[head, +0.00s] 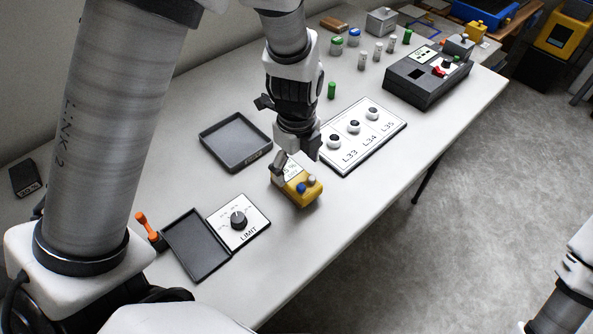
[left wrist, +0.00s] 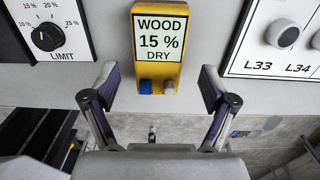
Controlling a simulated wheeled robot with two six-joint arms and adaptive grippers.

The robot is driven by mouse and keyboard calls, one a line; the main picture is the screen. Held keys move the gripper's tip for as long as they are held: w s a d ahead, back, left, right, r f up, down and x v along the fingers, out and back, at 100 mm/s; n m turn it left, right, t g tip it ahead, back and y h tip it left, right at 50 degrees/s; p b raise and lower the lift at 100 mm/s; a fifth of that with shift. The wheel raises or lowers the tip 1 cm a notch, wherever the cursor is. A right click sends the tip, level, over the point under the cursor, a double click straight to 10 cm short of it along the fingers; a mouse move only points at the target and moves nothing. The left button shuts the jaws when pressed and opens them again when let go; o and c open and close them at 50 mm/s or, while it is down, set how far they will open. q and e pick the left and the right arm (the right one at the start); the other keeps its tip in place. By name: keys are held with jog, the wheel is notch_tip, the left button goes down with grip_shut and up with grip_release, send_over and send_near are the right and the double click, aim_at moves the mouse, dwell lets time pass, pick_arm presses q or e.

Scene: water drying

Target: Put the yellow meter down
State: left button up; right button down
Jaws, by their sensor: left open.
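The yellow meter (head: 303,195) lies on the white table, between the LIMIT dial card and the L33–L35 board. In the left wrist view the meter (left wrist: 171,80) reads "WOOD 15 % DRY" and has a blue and a grey knob at its near end. My left gripper (head: 292,163) is over the meter's far end in the head view and hides part of it. My right gripper is not in view.
The LIMIT dial card (head: 252,232) and a dark flat tray (head: 195,245) lie to the left. A grey tray (head: 222,129) lies behind. The L33–L35 board (head: 388,143) is close on the right, with a dark device (head: 405,88) beyond. The table's front edge is near.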

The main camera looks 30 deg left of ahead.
aim_at(296, 176)
pick_arm(q)
notch_tip(296, 176, up, 9)
jog(key=shift+p, duration=0.35)
jog(key=shift+f, duration=0.1)
